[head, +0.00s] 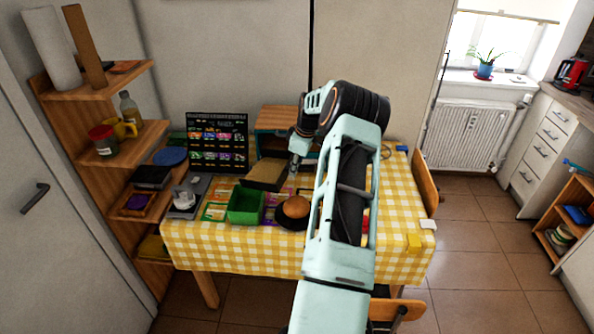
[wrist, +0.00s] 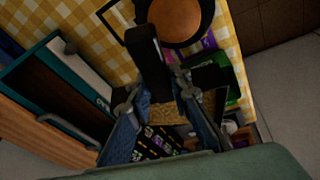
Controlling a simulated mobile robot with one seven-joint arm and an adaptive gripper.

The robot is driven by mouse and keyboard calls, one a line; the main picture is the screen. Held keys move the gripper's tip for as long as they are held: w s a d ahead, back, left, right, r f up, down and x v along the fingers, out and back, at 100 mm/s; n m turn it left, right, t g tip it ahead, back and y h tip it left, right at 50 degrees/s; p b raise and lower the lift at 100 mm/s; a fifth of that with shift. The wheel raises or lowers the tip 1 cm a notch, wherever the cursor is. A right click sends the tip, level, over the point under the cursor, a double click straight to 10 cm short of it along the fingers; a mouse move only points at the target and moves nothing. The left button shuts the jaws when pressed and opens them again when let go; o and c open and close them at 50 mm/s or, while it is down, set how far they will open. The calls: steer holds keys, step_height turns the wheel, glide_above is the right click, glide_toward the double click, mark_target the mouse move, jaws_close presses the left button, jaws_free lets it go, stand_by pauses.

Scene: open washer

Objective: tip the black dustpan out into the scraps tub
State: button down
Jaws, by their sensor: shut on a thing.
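The black dustpan (head: 262,184) is in the middle of the head view, above the far part of the table, with a tan load in it. In the wrist view its black handle (wrist: 148,62) lies between the fingers, and golden bits (wrist: 168,112) show in the pan. My gripper (head: 294,166) is shut on the handle; it also shows in the wrist view (wrist: 152,92). The green tub (head: 245,208), seemingly the scraps tub, stands open on the table, just nearer than the dustpan. Part of it shows in the wrist view (wrist: 232,88). My arm hides the table's right part.
A dark pan with a brown round thing (head: 294,207) sits right of the tub. A black rack of colourful packets (head: 217,140) and a wooden-topped cabinet (head: 278,118) stand behind. A grey appliance (head: 186,203) is left of the tub. Yellow and white blocks lie near the right edge.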

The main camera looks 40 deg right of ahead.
steer(key=shift+w+a+r+n+g+h, duration=0.6)
steer(key=shift+w+a+r+g+h, duration=0.5)
steer(key=shift+a+r+h, duration=2.2)
steer(key=w+a+f+n+g+h+b, duration=0.1)
steer(key=w+a+h+b, duration=0.3)
steer(key=a+h+b, duration=0.4)
steer(key=w+a+f+n+g+h+b, duration=0.1)
steer(key=w+a+h+b, duration=0.3)
steer(key=a+h+b, duration=0.4)
steer(key=a+f+n+b, duration=0.1)
steer(key=a+b, duration=0.4)
steer(key=b, duration=0.1)
steer(key=shift+n, duration=0.4)
steer(key=shift+a, duration=0.1)
steer(key=shift+r, duration=0.1)
